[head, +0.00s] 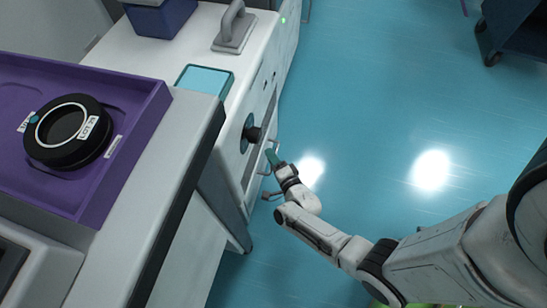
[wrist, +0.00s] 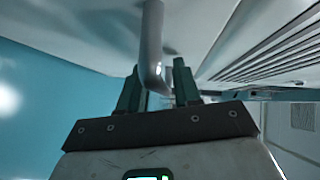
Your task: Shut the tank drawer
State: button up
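My gripper (head: 271,157) is low at the front of the white machine, its teal fingers close to the machine's front handles. In the wrist view my gripper (wrist: 158,80) has its two fingers apart, with a grey metal handle (wrist: 152,45) reaching down in front of and between them. I cannot tell whether the fingers touch it. The handle comes from a pale panel (wrist: 85,22) at the top of the wrist view. Which front is the tank drawer, and how far it stands out, is not clear; my gripper hides part of this area in the head view.
The white machine (head: 143,55) has a black knob (head: 252,133) on its front, just above my gripper. A purple tray (head: 130,150) with a black round part (head: 68,131) lies on the near bench. Blue floor (head: 365,110) to the right is clear. A dark cart (head: 515,30) stands far right.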

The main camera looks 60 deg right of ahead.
jog(key=shift+w+r, duration=0.1)
jog(key=shift+r, duration=0.15)
dwell(0.4)
jog(key=shift+s, duration=0.2)
jog(key=p+v, duration=0.3)
jog(key=v, duration=0.7)
jog(key=shift+s, duration=0.25)
jog(key=shift+a+f, duration=0.1)
jog(key=shift+a, duration=0.1)
